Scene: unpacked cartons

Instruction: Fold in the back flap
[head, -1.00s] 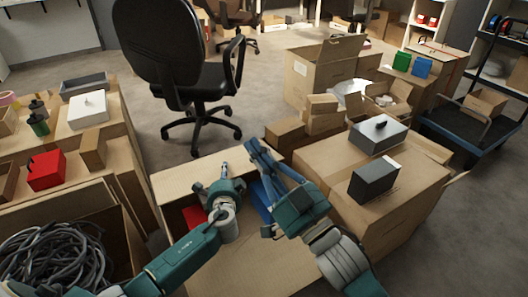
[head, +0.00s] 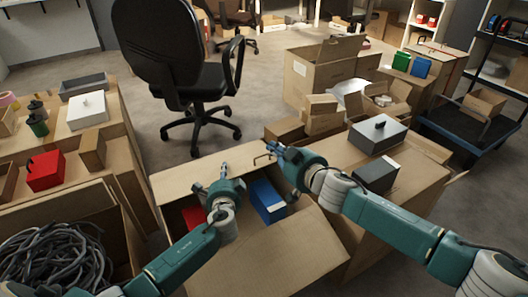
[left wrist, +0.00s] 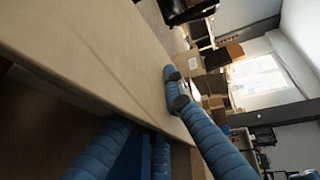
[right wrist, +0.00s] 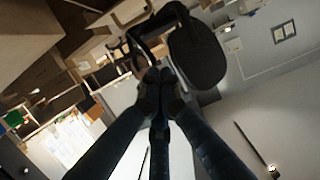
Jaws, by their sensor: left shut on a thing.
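The open carton (head: 265,262) stands in front of me with a red box (head: 193,216) and a blue box (head: 268,203) inside. Its back flap (head: 178,178) slants out from the far edge. My left gripper (head: 223,170) is shut on the back flap. In the left wrist view the flap (left wrist: 85,50) runs between the fingers, and its board hides some fingertips. My right gripper (head: 270,149) is near the flap's right end, with its fingers drawn together and nothing seen between them in the right wrist view (right wrist: 160,85).
An office chair (head: 180,65) stands behind the carton. A closed carton (head: 405,200) with dark boxes on it is at the right. A box of black cables (head: 55,255) and a loaded surface (head: 120,120) are at the left. Floor shows beyond the flap.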

